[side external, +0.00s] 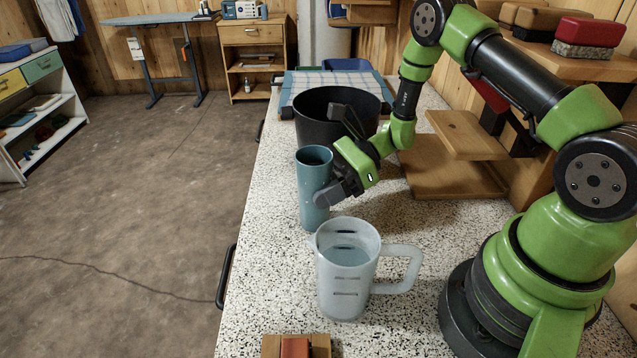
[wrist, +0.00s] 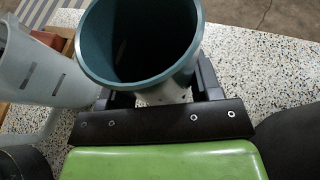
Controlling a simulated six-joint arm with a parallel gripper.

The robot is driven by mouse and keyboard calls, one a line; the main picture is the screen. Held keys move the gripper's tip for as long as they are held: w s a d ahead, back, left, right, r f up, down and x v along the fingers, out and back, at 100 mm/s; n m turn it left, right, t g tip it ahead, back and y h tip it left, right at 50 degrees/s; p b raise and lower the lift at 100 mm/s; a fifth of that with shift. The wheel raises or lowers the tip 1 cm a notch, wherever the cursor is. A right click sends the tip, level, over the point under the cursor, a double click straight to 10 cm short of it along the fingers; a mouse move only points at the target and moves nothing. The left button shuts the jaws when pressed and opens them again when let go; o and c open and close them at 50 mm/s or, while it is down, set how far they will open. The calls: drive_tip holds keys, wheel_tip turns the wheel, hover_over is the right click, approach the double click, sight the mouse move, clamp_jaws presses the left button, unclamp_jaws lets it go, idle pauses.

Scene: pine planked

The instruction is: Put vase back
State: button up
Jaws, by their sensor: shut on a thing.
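The vase (side external: 314,180) is a tall teal cylinder, open at the top, standing upright at the counter's left part in the side view. In the wrist view its wide round mouth (wrist: 142,40) fills the upper middle, with a dark inside. My gripper (side external: 326,193) reaches it from the right at mid-height. Its fingers are shut on the vase, one on either side in the wrist view (wrist: 150,92). Whether the vase's base touches the counter is hard to tell.
A translucent measuring jug (side external: 346,275) stands close in front of the vase. A black bucket (side external: 330,118) is just behind it. A wooden stand (side external: 455,165) is at right. The speckled counter (side external: 270,255) ends at left; a wooden block (side external: 272,347) is at the front.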

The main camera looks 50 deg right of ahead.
drive_tip(key=o, duration=1.1)
drive_tip(key=shift+r, duration=0.15)
drive_tip(key=v, duration=1.1)
drive_tip(key=s+a+r+n+t+h, duration=0.1)
drive_tip(key=s+a+r+n+h, duration=0.3)
drive_tip(key=s+r+n, duration=0.3)
drive_tip(key=s+a+r+n+h, duration=0.5)
drive_tip(key=s+r+n, duration=0.3)
drive_tip(key=r+n, duration=0.3)
drive_tip(key=shift+a+r+n+t+h, duration=0.35)
drive_tip(key=shift+r+h, duration=0.45)
drive_tip(key=shift+r, duration=0.55)
